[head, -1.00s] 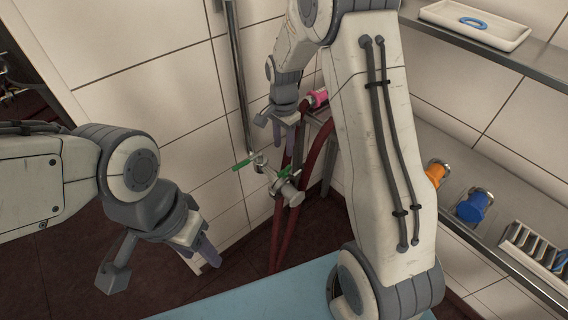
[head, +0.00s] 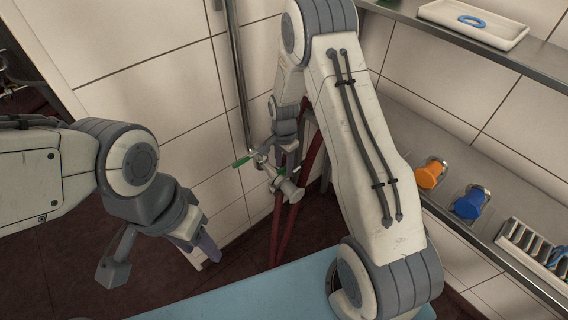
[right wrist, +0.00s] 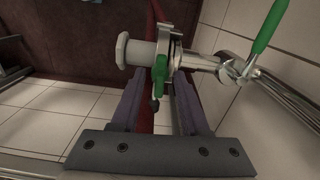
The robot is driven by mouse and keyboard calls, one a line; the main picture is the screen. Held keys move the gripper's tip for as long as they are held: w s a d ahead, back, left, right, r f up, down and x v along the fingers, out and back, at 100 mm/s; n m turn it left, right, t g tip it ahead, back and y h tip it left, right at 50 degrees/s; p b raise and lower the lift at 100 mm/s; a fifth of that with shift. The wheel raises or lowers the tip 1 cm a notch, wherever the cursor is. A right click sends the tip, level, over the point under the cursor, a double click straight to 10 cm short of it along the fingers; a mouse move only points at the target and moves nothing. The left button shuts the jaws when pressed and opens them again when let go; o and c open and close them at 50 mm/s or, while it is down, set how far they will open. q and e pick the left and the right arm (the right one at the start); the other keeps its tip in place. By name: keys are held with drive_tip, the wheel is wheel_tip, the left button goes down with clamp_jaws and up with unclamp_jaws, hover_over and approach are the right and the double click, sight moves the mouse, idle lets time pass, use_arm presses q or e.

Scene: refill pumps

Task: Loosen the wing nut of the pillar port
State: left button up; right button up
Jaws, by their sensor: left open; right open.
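The metal pillar port (head: 290,190) stands out from a vertical pipe, with green handles on it in the head view. In the right wrist view, the port (right wrist: 140,52) lies across the top, with a clamp ring and a green wing nut (right wrist: 159,70) hanging at its lower side. My right gripper (right wrist: 157,92) is open, its two fingers on either side of the wing nut's line, with no contact visible. My left gripper (head: 197,250) is open and empty, low at left, away from the port.
A green-handled valve (right wrist: 266,28) sits right of the clamp. Orange (head: 430,175) and blue (head: 470,203) fittings and a rack (head: 535,250) line the right shelf. A blue surface (head: 250,290) is in front.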

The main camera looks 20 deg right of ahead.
clamp_jaws()
